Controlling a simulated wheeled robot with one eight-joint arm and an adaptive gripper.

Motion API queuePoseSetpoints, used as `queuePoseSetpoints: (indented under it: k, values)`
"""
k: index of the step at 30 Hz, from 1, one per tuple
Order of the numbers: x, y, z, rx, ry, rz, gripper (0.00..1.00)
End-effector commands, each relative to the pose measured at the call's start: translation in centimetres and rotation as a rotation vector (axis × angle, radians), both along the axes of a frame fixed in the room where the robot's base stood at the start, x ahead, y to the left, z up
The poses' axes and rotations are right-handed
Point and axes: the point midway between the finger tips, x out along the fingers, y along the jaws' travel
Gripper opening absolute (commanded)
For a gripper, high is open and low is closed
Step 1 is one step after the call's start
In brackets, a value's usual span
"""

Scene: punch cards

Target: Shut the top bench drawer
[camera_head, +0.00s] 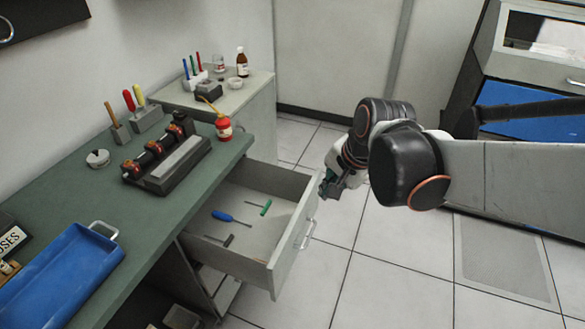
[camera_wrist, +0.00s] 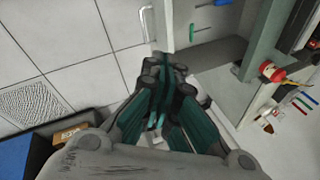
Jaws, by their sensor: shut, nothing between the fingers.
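The top bench drawer (camera_head: 284,258) is pulled well out from under the green bench top (camera_head: 65,217) in the head view. A blue screwdriver, a green-handled tool and a dark tool lie in it. Its front carries a pale handle (camera_head: 308,234), which also shows in the wrist view (camera_wrist: 147,22). My gripper (camera_head: 326,190) is at the drawer front's far end, on its outer side, and its fingers look closed and empty. In the wrist view my gripper (camera_wrist: 160,62) points at the drawer's edge beside the handle. I cannot tell whether it touches the drawer front.
On the bench are a blue tray (camera_head: 62,274), a black roller device (camera_head: 167,157), a red oil can (camera_head: 223,128) and screwdrivers in holders. A lower cabinet (camera_head: 262,103) stands beyond the bench. A grey and blue cabinet (camera_head: 530,105) stands at the right. Tiled floor (camera_head: 390,290) before the drawer is clear.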

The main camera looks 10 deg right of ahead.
Motion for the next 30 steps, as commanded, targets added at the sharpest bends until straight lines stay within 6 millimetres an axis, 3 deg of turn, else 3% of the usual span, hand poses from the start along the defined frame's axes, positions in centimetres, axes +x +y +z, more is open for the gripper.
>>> queuePoseSetpoints:
  k: [14,22,30]
  values:
    - [3.1,-2.6,-5.8,0.13,0.121,-0.328,0.0]
    - [5.4,-5.5,-13.1,0.252,0.251,-0.686,0.0]
    - [6.0,-8.0,-20.5,0.342,0.369,-1.021,0.0]
